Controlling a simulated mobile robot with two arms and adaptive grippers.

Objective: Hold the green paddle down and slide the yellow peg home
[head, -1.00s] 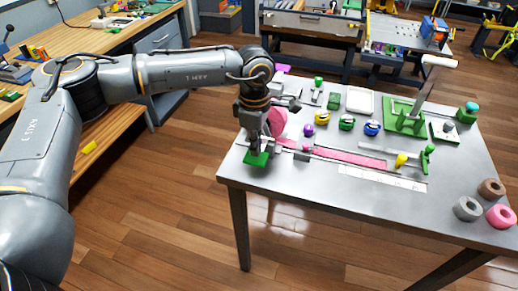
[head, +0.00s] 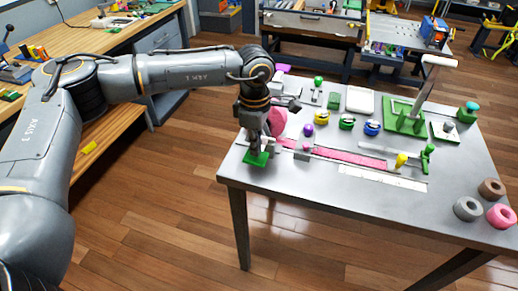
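The green paddle (head: 257,160) is at the table's front left corner, at the left end of a pink strap (head: 340,157). My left gripper (head: 256,149) points down right over the paddle and seems to touch its top. Its fingers are small and dark here, so I cannot tell whether they are open or shut. The yellow peg (head: 401,160) stands to the right, near the strap's right end and beside a green upright (head: 427,159). No gripper is near the peg. My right gripper is not in view.
A pink roll (head: 277,122) stands just behind my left gripper. Purple, green and blue items line the strap's far side. A green stand with a tall lever (head: 404,121) is behind the peg. Several rolls (head: 467,209) sit at the right front. The front table strip is clear.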

